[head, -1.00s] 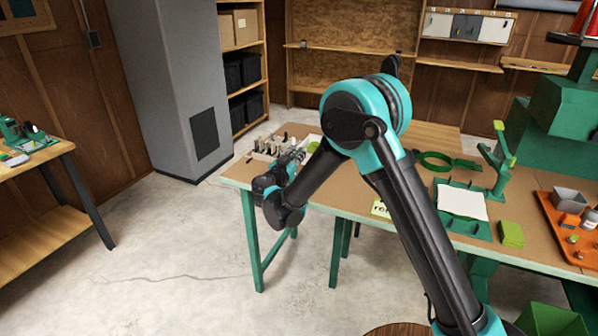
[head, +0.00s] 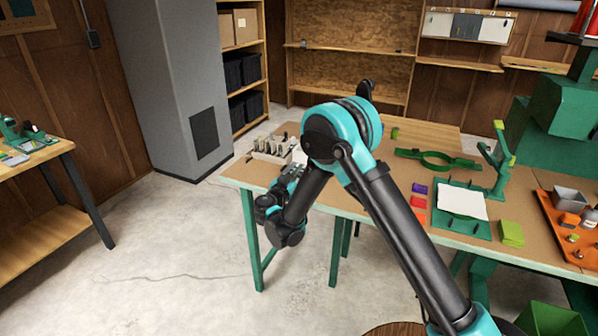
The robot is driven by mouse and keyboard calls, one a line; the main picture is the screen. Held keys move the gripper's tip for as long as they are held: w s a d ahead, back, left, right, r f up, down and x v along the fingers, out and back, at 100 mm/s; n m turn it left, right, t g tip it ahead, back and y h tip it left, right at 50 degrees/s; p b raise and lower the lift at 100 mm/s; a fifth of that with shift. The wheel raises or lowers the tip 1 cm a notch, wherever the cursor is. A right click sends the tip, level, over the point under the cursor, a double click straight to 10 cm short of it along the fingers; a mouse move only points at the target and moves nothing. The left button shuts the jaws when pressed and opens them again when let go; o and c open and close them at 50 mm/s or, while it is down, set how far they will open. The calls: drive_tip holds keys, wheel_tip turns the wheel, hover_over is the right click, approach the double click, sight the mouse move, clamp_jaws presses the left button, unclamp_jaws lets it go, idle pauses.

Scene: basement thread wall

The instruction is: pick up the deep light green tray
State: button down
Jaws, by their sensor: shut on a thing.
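My gripper (head: 292,178) is beyond the forearm, over the left end of the workbench, and partly covered by my own arm. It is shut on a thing. Its fingertips and the held thing are hidden behind my elbow now. A second ago a light green piece showed at its tip, which fits the deep light green tray. I cannot tell how the tray sits in the jaws or how high it is above the bench.
The workbench (head: 335,203) carries a holder with several upright pieces (head: 271,145), a green ring fixture (head: 437,160), purple (head: 420,188) and red (head: 418,202) pieces, a light green block (head: 511,233) and an orange tray (head: 549,207). The floor in front is clear.

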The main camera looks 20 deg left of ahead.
drive_tip(key=c, duration=1.6)
unclamp_jaws()
drive_tip(key=shift+r, duration=0.1)
